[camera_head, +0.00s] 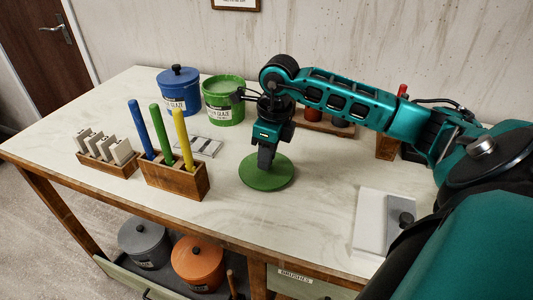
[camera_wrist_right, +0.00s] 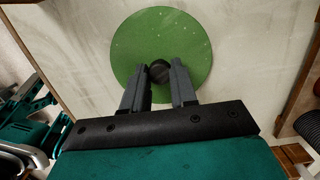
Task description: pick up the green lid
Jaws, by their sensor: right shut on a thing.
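The round green lid (camera_head: 267,177) is at the middle of the table, level, below my right gripper (camera_head: 266,160). In the right wrist view the lid (camera_wrist_right: 135,50) fills the top middle, with its dark knob (camera_wrist_right: 159,70) between the fingertips of my right gripper (camera_wrist_right: 161,75). The gripper is shut on that knob. I cannot tell whether the lid touches the table or is slightly above it. The green glaze pot (camera_head: 224,104) stands behind, without a lid on it, its pale green contents showing. My left gripper is in neither view.
A blue lidded pot (camera_head: 179,92) stands left of the green pot. A wooden block (camera_head: 175,181) with blue, green and yellow sticks and a rack of pale tiles (camera_head: 106,156) are at left. A white board (camera_head: 371,222) lies at right. The front middle is clear.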

